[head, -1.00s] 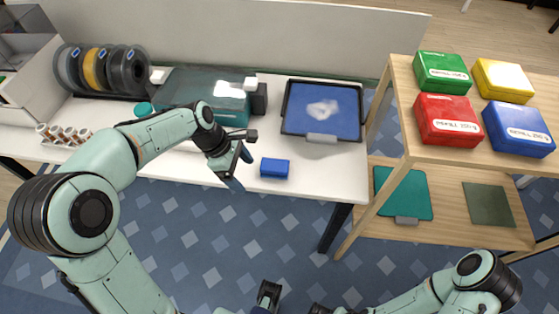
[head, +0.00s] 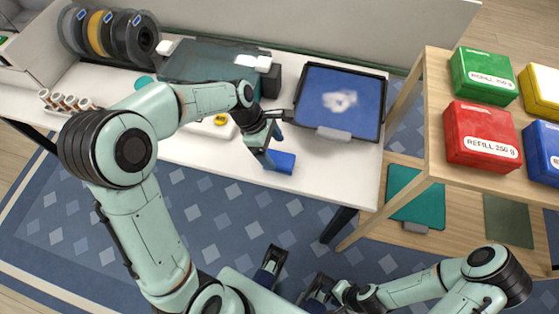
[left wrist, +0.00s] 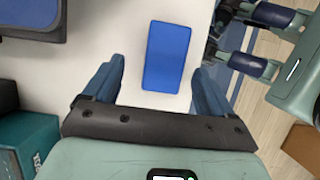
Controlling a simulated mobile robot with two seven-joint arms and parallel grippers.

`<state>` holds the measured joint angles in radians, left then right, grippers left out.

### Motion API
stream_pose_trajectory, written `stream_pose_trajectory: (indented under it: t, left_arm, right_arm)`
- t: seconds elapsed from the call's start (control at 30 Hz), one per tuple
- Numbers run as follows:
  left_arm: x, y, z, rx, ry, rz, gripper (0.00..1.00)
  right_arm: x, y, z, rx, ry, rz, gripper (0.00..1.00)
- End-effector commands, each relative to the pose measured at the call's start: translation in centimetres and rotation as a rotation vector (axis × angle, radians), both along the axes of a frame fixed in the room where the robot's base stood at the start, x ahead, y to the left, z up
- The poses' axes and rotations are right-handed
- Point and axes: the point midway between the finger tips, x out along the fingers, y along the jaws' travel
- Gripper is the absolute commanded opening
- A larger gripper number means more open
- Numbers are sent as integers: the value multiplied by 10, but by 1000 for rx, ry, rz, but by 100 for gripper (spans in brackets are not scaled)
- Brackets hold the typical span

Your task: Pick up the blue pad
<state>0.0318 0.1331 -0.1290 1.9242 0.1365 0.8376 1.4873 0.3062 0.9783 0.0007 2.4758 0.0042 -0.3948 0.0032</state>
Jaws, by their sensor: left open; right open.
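The blue pad (head: 284,163), a small flat-topped blue block, lies on the white table near its front edge. My left gripper (head: 271,148) is open and empty, just above and beside the pad in the head view, partly covering it. In the left wrist view the pad (left wrist: 166,57) shows whole, in line with the gap between the two open fingers, mostly beyond their tips. I cannot tell the exact height between them. My right gripper (head: 296,272) is open and empty, low in front of the table; it also shows in the left wrist view (left wrist: 258,42).
A dark-rimmed tray-like plate with a blue surface (head: 312,108) lies behind and right of the pad. A dark teal machine (head: 200,65) and filament spools (head: 130,38) stand further back. A wooden shelf (head: 437,95) with coloured refill boxes is at the right.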

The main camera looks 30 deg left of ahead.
Motion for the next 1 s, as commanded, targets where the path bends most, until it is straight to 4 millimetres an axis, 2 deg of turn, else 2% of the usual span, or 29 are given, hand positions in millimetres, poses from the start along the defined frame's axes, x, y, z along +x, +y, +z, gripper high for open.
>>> stream_pose_trajectory:
  t: [0.13,0.4,0.7,0.73,0.8,0.87,0.9,1.0]
  left_arm:
    - [-1,-5,-11,0,2,-1,85]
    - [-2,-20,-46,0,2,-1,85]
    - [-1,-22,-49,0,-1,0,85]
    - [-1,-22,-49,0,-1,0,79]
    - [-1,-22,-49,0,-1,0,56]
    - [-1,-22,-49,0,-1,0,36]
    - [-1,-22,-49,0,-1,0,30]
    - [-1,-22,-49,0,-1,0,29]
  right_arm:
    - [1,0,-2,0,-3,0,43]
    - [4,0,-9,-3,-16,-3,43]
    - [4,0,-9,-3,-18,-4,43]
    - [4,0,-9,-3,-18,-4,43]
    - [4,0,-9,-3,-18,-4,43]
    - [4,0,-9,-3,-18,-4,43]
    - [4,0,-9,-3,-18,-4,43]
    - [4,0,-9,-2,-17,-3,43]
